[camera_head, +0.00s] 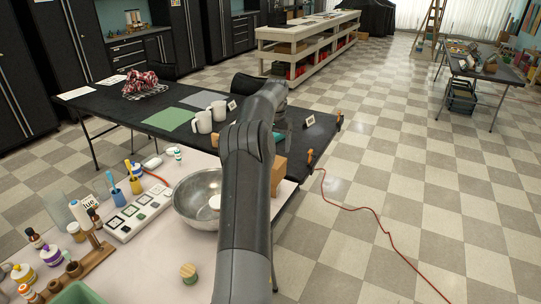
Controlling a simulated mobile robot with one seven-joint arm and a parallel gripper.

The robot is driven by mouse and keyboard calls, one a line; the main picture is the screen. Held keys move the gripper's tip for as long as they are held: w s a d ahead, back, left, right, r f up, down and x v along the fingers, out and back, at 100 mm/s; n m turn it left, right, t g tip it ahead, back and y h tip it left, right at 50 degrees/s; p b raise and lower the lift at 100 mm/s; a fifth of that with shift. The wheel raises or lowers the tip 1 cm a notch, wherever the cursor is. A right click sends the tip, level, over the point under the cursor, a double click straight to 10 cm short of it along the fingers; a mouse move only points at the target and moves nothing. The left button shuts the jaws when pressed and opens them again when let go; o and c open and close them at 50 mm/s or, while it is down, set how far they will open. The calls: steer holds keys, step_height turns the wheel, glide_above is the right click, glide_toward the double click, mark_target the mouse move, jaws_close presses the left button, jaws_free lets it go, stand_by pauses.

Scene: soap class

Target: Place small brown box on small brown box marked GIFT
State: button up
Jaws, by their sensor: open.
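A small brown box (279,172) stands near the far right corner of the pale table, just right of my arm. My arm hides its left part, and I cannot read any GIFT mark on it. No second small brown box can be made out clearly. My gripper (281,139) hangs beyond my forearm, above and behind the box in the picture, and is partly hidden by the arm. It is open. I see nothing held in it, and I cannot tell its exact height over the box.
A metal bowl (198,197) stands left of my arm. White mugs (204,122), a green sheet (168,118) and small cards lie on the black table (110,108). Bottles and a wooden rack (82,266) crowd the left. A red cord (372,210) runs over open floor.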

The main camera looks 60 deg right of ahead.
steer(key=shift+w+a+r, duration=0.15)
steer(key=shift+r, duration=0.25)
steer(key=w+a+r+n+t, duration=0.1)
steer(key=w+a+r+n, duration=0.1)
steer(key=w+a+r, duration=0.45)
steer(key=w+a+r+n, duration=0.1)
steer(key=a+r, duration=0.2)
steer(key=a, duration=0.6)
steer(key=w+a+r+n+t, duration=0.1)
steer(key=w+a+r+n, duration=0.1)
steer(key=w+a+r, duration=0.35)
steer(key=s+a+r+n+t, duration=0.1)
steer(key=a+r+n, duration=0.1)
steer(key=a, duration=1)
steer(key=s+a+r+n, duration=0.1)
steer(key=a+r+n, duration=0.15)
steer(key=a, duration=0.95)
steer(key=s+a+f+n+t, duration=0.1)
steer(key=s+a+f+n, duration=0.3)
steer(key=s+a, duration=0.4)
steer(key=s+a+f+n+t, duration=0.1)
steer(key=s+a+f+n, duration=0.3)
steer(key=s+a, duration=0.5)
steer(key=a, duration=0.6)
steer(key=shift+s+a+f+t, duration=0.15)
steer(key=shift+a+f+t, duration=0.05)
steer(key=shift+a+t, duration=0.15)
steer(key=shift+o, duration=0.2)
steer(key=shift+n, duration=0.25)
